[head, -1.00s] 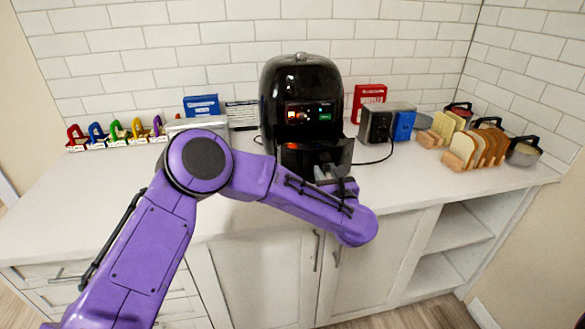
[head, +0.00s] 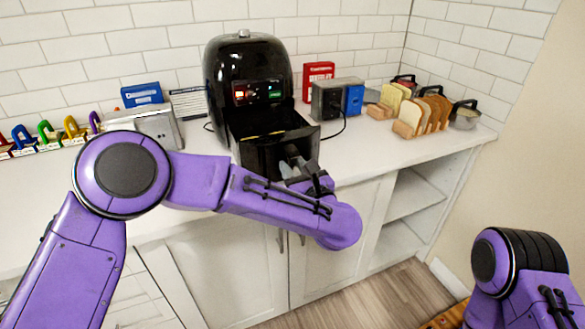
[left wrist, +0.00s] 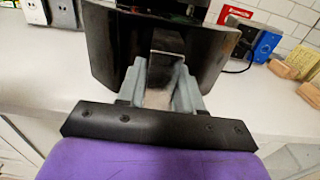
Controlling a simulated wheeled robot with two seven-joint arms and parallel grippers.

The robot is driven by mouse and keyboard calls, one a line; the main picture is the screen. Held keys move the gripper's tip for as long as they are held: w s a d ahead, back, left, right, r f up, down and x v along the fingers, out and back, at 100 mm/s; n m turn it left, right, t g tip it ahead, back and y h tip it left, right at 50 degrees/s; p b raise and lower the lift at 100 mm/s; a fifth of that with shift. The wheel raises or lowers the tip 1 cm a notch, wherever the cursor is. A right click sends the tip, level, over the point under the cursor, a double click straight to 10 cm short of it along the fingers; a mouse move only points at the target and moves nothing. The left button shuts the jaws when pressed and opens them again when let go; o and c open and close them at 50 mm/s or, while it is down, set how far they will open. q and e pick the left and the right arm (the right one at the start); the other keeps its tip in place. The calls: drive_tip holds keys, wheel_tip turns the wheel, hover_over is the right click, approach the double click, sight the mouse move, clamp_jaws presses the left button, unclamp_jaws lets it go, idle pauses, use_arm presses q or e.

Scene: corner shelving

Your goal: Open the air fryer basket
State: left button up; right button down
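The black air fryer (head: 240,62) stands on the counter against the tiled wall. Its basket (head: 262,160) is pulled well out at the front, and its open top shows. My left gripper (head: 293,168) is at the front of the basket. In the left wrist view its two grey fingers (left wrist: 160,88) lie on either side of the basket handle (left wrist: 167,42), closed around it. The curved dark basket front (left wrist: 112,48) is just beyond the fingertips. My right arm shows at the lower right of the head view; its gripper is out of view.
A grey toaster (head: 150,125) stands left of the air fryer. A dark grey box (head: 326,101), a blue box (head: 354,98), a bread rack (head: 408,128) and pots (head: 465,115) stand to the right. The white counter (head: 365,148) is clear in front of them.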

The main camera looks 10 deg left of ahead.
use_arm(q)
drive_tip(key=shift+o, duration=1.3)
drive_tip(key=b+v, duration=0.2)
drive_tip(key=v, duration=0.8)
drive_tip(key=shift+s+b, duration=0.2)
drive_tip(key=shift+b, duration=0.15)
drive_tip(key=shift+d, duration=0.15)
